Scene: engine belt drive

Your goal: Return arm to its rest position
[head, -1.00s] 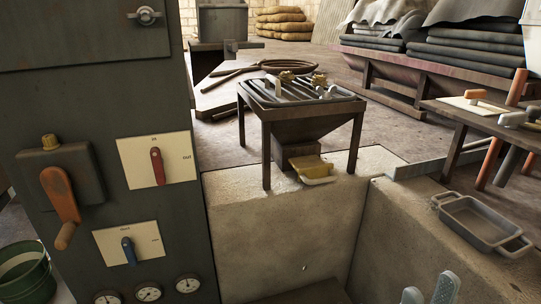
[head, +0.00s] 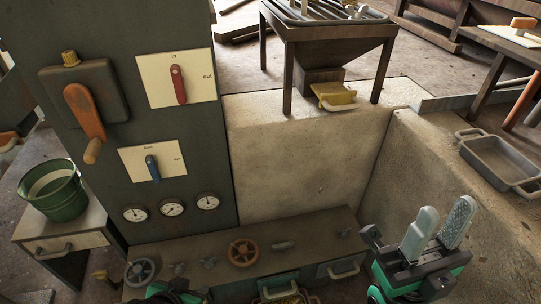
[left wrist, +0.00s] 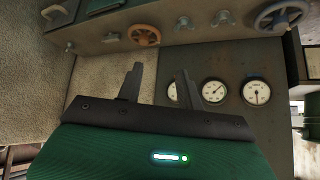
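My left gripper (left wrist: 160,70) shows in the left wrist view with two dark fingers standing apart and nothing between them. Behind it are the cabinet's gauges and valve wheels. In the head view only a green and black part of my left arm shows at the bottom edge, and its fingers are hidden. My right gripper (head: 446,216) is at the lower right of the head view. Its two light grey fingers point up, with a gap between them and nothing held. It is in front of the stone wall, apart from the metal pan (head: 497,160).
A dark cabinet carries an orange crank (head: 86,118), a red lever (head: 178,84), a blue lever (head: 152,166) and gauges. A low ledge holds valve wheels (head: 243,252). A green bucket (head: 52,190) stands at left. A hopper stand (head: 326,45) is at the back.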

